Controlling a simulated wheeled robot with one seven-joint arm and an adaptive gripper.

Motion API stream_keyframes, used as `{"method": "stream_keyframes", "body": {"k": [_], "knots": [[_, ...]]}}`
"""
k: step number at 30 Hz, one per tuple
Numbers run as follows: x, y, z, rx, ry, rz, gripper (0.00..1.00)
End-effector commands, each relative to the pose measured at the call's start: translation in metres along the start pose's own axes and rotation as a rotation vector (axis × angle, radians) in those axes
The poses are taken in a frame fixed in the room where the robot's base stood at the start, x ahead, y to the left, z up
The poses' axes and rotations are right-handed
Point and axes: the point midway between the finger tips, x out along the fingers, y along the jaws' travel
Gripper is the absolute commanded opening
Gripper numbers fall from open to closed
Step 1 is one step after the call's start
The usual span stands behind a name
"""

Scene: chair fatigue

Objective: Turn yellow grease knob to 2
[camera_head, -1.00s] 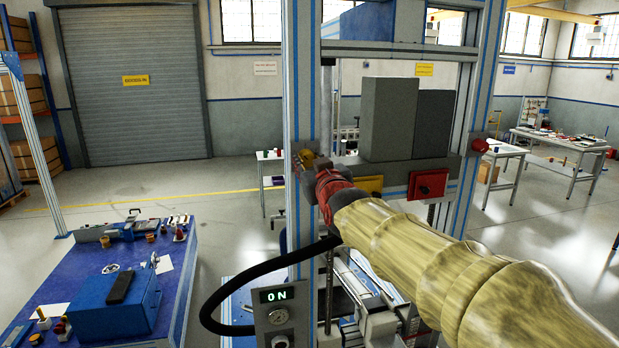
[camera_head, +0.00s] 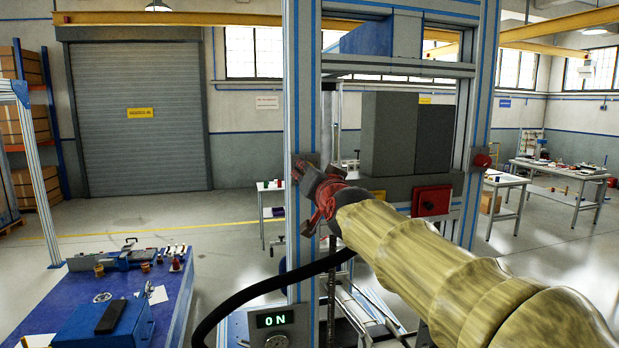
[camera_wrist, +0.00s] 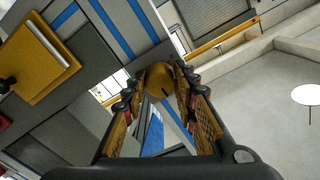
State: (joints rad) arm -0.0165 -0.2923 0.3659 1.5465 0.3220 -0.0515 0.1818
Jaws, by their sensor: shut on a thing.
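The yellow grease knob (camera_wrist: 160,81) is round, with a short dark mark on its face. In the wrist view it sits between the tips of my gripper (camera_wrist: 158,84), whose two fingers close on it from both sides. In the head view my gripper (camera_head: 308,174), red and dark, is at the left upright (camera_head: 303,90) of the blue-striped frame and hides the knob. No numbers around the knob can be read.
A red box (camera_head: 432,200) and a red button (camera_head: 482,160) are on the frame to the right. A yellow box (camera_wrist: 40,62) is beside the knob. An ON display (camera_head: 272,320) and black hose are below. A blue workbench (camera_head: 165,305) stands left.

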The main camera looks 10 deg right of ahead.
Motion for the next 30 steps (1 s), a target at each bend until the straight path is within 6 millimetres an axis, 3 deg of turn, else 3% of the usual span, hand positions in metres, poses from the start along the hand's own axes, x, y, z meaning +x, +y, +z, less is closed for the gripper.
{"method": "stream_keyframes", "body": {"k": [15, 16, 25, 30], "knots": [[0.0002, 0.0000, 0.0004, 0.021, 0.000, 0.000, 0.03], [0.0001, -0.0001, 0.0004, 0.021, 0.000, 0.000, 0.29], [0.0000, 0.0000, 0.0001, 0.020, 0.000, 0.000, 0.46], [0.0000, 0.0000, 0.0000, 0.020, 0.000, 0.000, 0.47]]}}
